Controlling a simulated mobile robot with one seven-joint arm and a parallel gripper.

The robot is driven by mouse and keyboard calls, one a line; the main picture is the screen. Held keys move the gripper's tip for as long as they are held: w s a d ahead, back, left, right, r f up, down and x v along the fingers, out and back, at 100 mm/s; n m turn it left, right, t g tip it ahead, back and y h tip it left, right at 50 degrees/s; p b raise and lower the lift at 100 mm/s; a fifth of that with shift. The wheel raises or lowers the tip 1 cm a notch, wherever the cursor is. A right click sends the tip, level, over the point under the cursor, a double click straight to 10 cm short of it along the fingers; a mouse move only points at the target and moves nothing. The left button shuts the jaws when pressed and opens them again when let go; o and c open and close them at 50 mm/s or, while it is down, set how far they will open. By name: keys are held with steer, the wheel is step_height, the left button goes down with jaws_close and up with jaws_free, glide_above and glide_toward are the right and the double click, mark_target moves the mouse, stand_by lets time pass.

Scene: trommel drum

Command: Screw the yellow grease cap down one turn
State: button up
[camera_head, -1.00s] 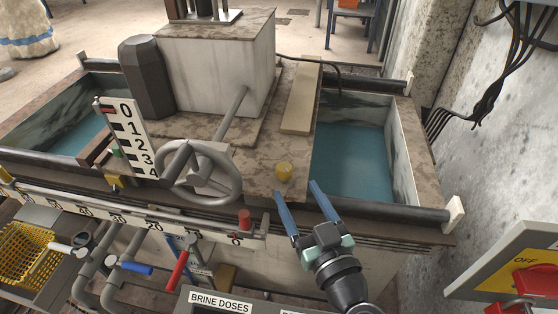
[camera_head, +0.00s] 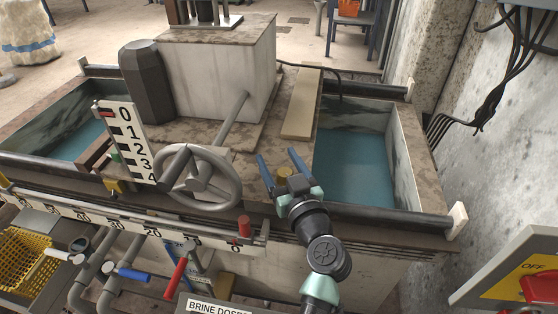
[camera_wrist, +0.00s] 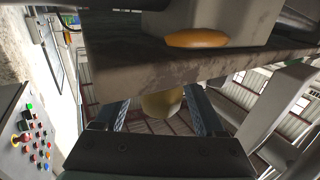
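The yellow grease cap (camera_head: 285,172) is a small round knob on the brown rusty deck, right of the grey handwheel. My gripper (camera_head: 279,157) is over the deck edge, with its two blue fingers spread on either side of the cap. In the wrist view the cap (camera_wrist: 162,104) shows between the fingers, partly hidden by the gripper body and a brown slab. A gap shows left of the cap; the right finger is close to it, and I cannot tell whether they touch.
A teal water tank (camera_head: 355,170) lies to the right. A number scale board (camera_head: 128,140) is further left. A red switch box (camera_head: 520,275) is at the lower right.

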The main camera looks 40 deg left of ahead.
jaws_close()
steer(key=shift+m+t+h, duration=0.4)
steer(key=shift+t, duration=0.1)
steer(key=shift+w+d+m+t+h+p, duration=0.15)
steer(key=shift+m+t+h+p, duration=0.45)
steer(key=shift+t+p, duration=0.2)
steer(key=h+p, duration=0.1)
steer(key=m+t+h+p, duration=0.1)
steer(key=shift+w+d+r+m+p, duration=0.2)
steer(key=shift+m+p, duration=0.1)
steer(key=p, duration=0.2)
steer(key=m+t+h+p, duration=0.1)
steer(key=p, duration=0.1)
steer(key=m+t+h+p, duration=0.1)
steer(key=p, duration=0.1)
steer(key=shift+w+d+r, duration=0.1)
steer(key=shift+w+d, duration=0.15)
steer(key=shift+d, duration=0.05)
steer(key=shift+h+p, duration=0.5)
steer(key=shift+p, duration=0.05)
steer(key=shift+d+f+m+t+h+p, duration=0.1)
steer(key=shift+f+m+t+h+p, duration=0.25)
steer(key=shift+p, duration=0.65)
